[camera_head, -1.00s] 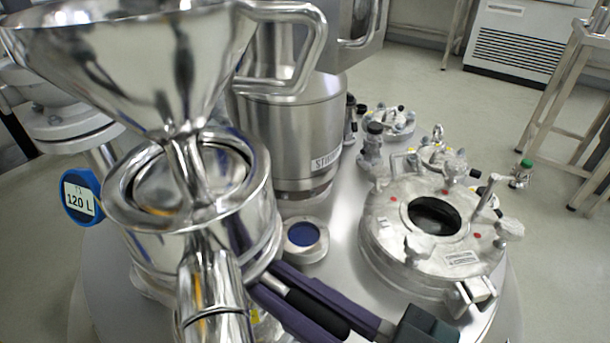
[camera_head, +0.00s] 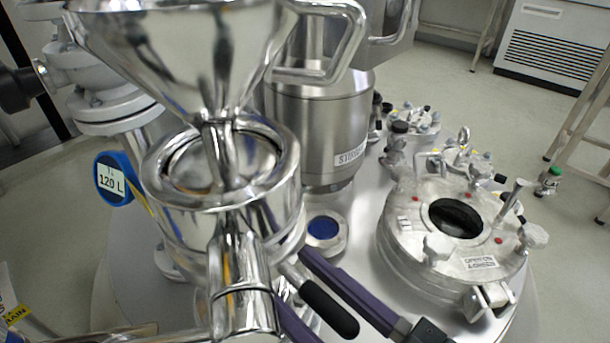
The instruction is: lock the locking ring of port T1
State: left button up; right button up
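Port T1 (camera_head: 165,218) is the shiny steel fitting under a polished funnel (camera_head: 185,60) at left of centre. A blue-rimmed round tag (camera_head: 112,178) reading 120 L hangs beside it. A lever with a black grip (camera_head: 330,310) sticks out low on the port's right side, toward the lower right. My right gripper (camera_head: 290,281), with purple fingers, reaches in from the lower right. Its fingers are apart, one on each side of the lever, with visible gaps to the black grip. My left gripper is not in view.
A steel vessel (camera_head: 315,130) stands just behind the port. A small blue sight glass (camera_head: 323,228) lies right of the port. A round manway cover (camera_head: 405,215) with knobs and a dark window fills the right of the vessel top.

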jog(key=p+v, duration=0.1)
jog(key=v, duration=0.9)
jog(key=shift+w, duration=0.1)
dwell(0.3)
